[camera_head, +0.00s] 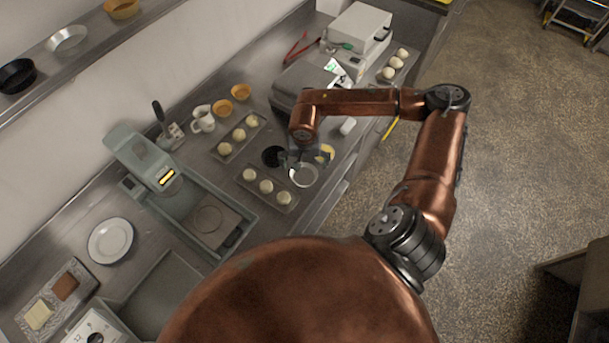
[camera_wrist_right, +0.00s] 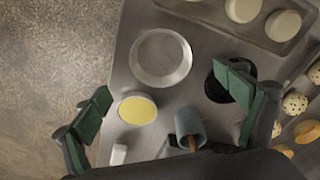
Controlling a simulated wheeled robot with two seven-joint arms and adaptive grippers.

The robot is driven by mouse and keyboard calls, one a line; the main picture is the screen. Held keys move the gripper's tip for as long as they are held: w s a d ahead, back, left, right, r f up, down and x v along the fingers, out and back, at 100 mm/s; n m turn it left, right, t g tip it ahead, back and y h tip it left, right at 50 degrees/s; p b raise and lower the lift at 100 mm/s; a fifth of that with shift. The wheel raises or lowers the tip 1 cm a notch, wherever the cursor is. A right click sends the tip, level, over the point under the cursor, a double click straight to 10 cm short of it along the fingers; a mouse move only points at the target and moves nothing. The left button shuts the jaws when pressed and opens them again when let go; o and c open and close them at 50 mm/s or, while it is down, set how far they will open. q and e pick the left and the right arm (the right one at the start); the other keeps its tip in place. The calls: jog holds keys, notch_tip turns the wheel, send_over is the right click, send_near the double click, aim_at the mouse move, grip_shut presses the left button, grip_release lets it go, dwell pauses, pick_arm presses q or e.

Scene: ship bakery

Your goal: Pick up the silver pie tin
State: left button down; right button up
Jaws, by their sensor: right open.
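The silver pie tin (camera_head: 303,176) lies on the steel counter near its front edge. In the right wrist view the pie tin (camera_wrist_right: 160,58) is empty and lies ahead of the fingertips. My right gripper (camera_head: 302,157) is above the counter beside the tin, on its far side in the head view. In the right wrist view the right gripper (camera_wrist_right: 168,95) has its green-padded fingers wide apart with nothing held. Another silver tin (camera_head: 67,40) sits on the wall shelf. My left gripper is not in view.
A yellow-filled tin (camera_wrist_right: 138,110), a black tin (camera_wrist_right: 222,84) and a grey-blue cup (camera_wrist_right: 188,124) stand close to the pie tin. A tray of dough balls (camera_head: 267,188) lies to its left. The floor is open beyond the counter edge.

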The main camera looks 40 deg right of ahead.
aim_at(304, 175)
jog(key=f, duration=0.2)
jog(key=f+p, duration=0.1)
jog(key=f, duration=0.2)
jog(key=w+f, duration=0.1)
jog(key=f, duration=0.1)
jog(key=shift+d+f+p, duration=0.25)
jog(key=shift+d+p, duration=0.05)
jog(key=shift+p, duration=0.1)
jog(key=shift+c, duration=0.5)
jog(key=c, duration=1)
jog(key=shift+r, duration=0.15)
jog(key=shift+c, duration=0.2)
